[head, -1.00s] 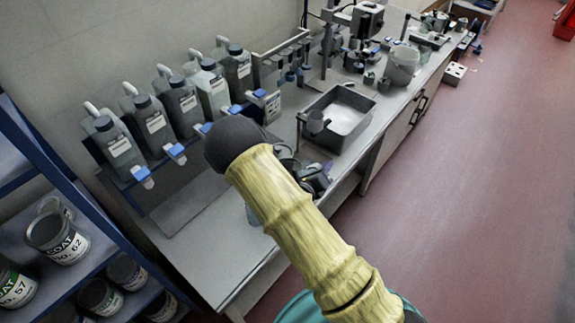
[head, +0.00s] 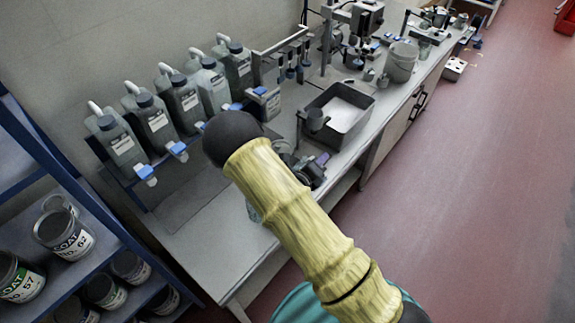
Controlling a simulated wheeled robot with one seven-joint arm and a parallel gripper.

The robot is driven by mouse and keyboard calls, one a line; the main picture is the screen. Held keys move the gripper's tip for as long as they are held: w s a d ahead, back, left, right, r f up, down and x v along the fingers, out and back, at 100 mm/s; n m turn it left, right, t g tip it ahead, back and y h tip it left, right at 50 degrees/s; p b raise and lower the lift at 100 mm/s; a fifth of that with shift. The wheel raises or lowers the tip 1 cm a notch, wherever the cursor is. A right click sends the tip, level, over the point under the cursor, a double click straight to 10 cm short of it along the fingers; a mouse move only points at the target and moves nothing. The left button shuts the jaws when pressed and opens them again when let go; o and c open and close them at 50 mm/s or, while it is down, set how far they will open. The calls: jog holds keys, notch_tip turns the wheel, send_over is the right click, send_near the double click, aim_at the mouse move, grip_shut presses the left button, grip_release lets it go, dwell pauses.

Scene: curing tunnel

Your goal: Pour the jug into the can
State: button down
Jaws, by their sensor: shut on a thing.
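My gripper (head: 312,168) shows only in part, just right of my yellow-sleeved arm, low over the front of the bench. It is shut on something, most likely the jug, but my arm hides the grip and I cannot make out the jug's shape. A small pale, glassy shape (head: 252,212) shows at the left edge of my sleeve; I cannot tell what it is. I cannot pick out the can for pouring; it may be behind my arm. Whether any liquid is flowing is hidden.
Several grey canisters (head: 122,146) line the wall. A blue shelf (head: 105,225) holds labelled tins at left.

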jog(key=shift+w+a+f+n+p, duration=0.1)
jog(key=shift+w+a+n+p, duration=0.3)
jog(key=shift+n, duration=0.3)
jog(key=shift+w+a+r+n+p, duration=0.25)
jog(key=shift+w+a+n+p, duration=0.2)
jog(key=shift+a, duration=0.3)
jog(key=shift+w+a+r+n+g+p, duration=0.25)
jog(key=shift+w+a+g+p, duration=0.05)
jog(key=shift+w+a, duration=0.2)
jog(key=shift+w+a+r+n+g+h+p, duration=0.3)
jog(key=shift+w+a+r+n+h+p, duration=0.1)
jog(key=shift+a+n+p, duration=0.25)
dwell(0.6)
jog(key=shift+w+a+r+n+h+p, duration=0.3)
jog(key=shift+w+a+n+p, duration=0.3)
jog(key=shift+n, duration=0.35)
dwell(0.5)
jog(key=shift+a+f, duration=0.1)
jog(key=s+d+m+b, duration=0.1)
jog(key=s+d+f+m+b, duration=0.1)
jog(key=shift+d+f+m+y, duration=0.2)
jog(key=shift+m+y, duration=0.1)
jog(key=shift+y, duration=0.1)
jog(key=shift+r, duration=0.15)
